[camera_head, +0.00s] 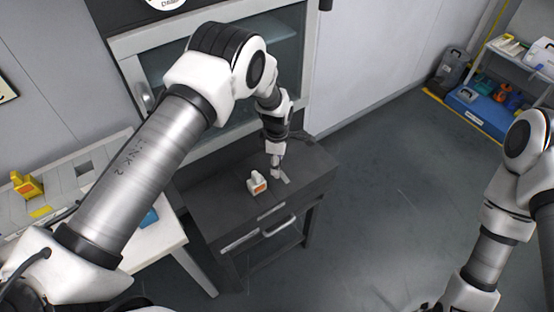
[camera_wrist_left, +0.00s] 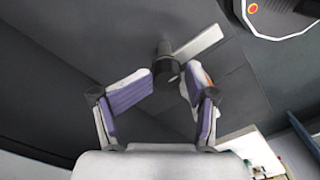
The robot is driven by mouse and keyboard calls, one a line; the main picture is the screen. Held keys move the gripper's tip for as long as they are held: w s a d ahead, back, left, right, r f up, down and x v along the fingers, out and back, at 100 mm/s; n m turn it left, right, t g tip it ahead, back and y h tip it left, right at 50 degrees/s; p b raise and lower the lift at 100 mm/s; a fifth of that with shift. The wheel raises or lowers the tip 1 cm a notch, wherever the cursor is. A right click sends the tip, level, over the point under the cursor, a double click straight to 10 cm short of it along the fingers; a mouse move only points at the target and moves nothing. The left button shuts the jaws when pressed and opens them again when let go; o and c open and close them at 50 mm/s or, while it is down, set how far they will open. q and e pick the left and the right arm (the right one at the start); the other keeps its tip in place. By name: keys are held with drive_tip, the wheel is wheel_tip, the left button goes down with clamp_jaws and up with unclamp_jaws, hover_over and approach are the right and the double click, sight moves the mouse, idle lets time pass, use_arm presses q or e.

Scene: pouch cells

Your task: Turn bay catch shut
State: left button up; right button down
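The bay catch shows in the left wrist view as a dark round hub (camera_wrist_left: 166,68) with a pale flat lever (camera_wrist_left: 199,42) pointing to the upper right. In the head view its pale lever (camera_head: 283,177) lies on the dark cabinet top. My left gripper (camera_head: 276,174) points down at the catch. Its two fingers (camera_wrist_left: 170,84) stand apart with the hub between their tips. I cannot tell whether they touch it. My right arm comes in from the right, and its gripper (camera_head: 430,306) is mostly cut off at the bottom edge.
A white object with an orange label (camera_head: 257,184) stands on the cabinet top (camera_head: 215,197), left of my left gripper. A glass-fronted enclosure (camera_head: 190,135) rises behind. A pale table (camera_head: 165,237) stands at the left.

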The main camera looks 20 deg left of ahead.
use_arm(q)
drive_tip(key=shift+s+r, duration=0.25)
drive_tip(key=shift+s, duration=0.05)
drive_tip(key=c, duration=0.5)
drive_tip(key=shift+s+r, duration=0.3)
clamp_jaws()
drive_tip(key=o, duration=0.7)
unclamp_jaws()
drive_tip(key=shift+w+f, duration=0.15)
drive_tip(key=shift+o, duration=0.5)
drive_tip(key=shift+w+f, duration=0.15)
drive_tip(key=shift+w, duration=0.1)
drive_tip(key=shift+s, duration=0.2)
drive_tip(key=shift+r, duration=0.2)
use_arm(e)
drive_tip(key=shift+s+r, duration=0.2)
drive_tip(key=shift+s, duration=0.25)
use_arm(q)
drive_tip(key=shift+r, duration=0.1)
